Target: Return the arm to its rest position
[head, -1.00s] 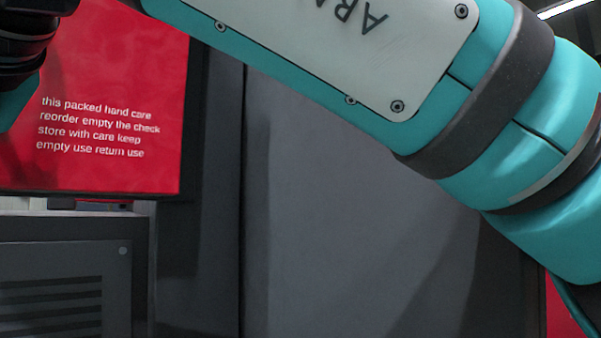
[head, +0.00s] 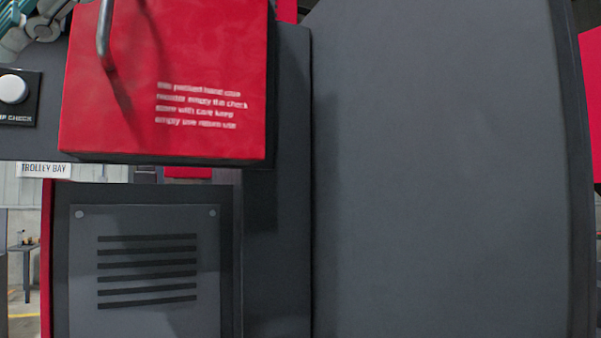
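Neither of my grippers shows in the head view, and no part that is surely my arm crosses the picture. The grey and teal jointed part (head: 42,27) at the top left corner is cut off, and I cannot tell what it belongs to.
A red box-like panel (head: 200,50) with white text and a metal handle (head: 104,35) juts out at upper left. Below it is a dark vented panel (head: 147,300). A large grey wall (head: 440,180) fills the right. A white round button (head: 13,89) sits at far left.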

